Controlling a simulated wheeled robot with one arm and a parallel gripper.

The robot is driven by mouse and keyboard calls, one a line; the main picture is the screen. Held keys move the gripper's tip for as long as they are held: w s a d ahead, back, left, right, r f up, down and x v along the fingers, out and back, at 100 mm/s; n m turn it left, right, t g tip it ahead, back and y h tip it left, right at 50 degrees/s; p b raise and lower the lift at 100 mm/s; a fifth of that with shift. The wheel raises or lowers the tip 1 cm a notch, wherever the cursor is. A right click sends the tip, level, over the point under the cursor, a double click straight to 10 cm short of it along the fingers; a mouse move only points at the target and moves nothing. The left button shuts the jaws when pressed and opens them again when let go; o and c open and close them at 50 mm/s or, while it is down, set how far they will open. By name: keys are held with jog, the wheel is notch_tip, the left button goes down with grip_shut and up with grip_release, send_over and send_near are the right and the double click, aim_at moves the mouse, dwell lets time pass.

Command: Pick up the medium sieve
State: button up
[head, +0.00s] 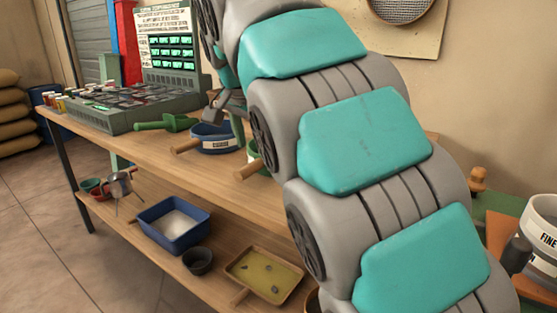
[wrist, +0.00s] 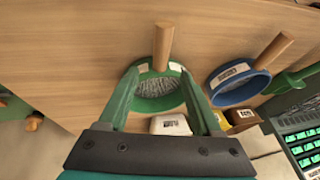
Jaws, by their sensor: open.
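Two sieves with wooden handles rest on the bench top. The green sieve (wrist: 150,103) lies between my gripper's fingers in the wrist view, its handle pointing to the top of the picture. In the head view only a sliver of the green sieve (head: 252,151) shows beside my arm. The blue sieve (wrist: 238,89) is to its right in the wrist view and also shows in the head view (head: 212,146). Both rim labels are too small to read, so I cannot tell which is medium. My gripper (wrist: 159,76) is open, its fingers on either side of the green sieve.
A green scoop (head: 168,123) and a grey-green console (head: 137,106) stand on the bench (head: 228,184). The lower shelf holds a blue tray (head: 171,241), a dark bowl (head: 197,261) and a wooden tray (head: 243,285). A white container marked FINE (head: 541,222) is at right.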

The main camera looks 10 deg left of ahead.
aim_at(258, 161)
jog(key=shift+p+x, duration=0.3)
jog(key=shift+x, duration=2.6)
jog(key=shift+w+r, duration=0.1)
jog(key=shift+w, duration=0.05)
jog(key=shift+c, duration=0.3)
grip_shut()
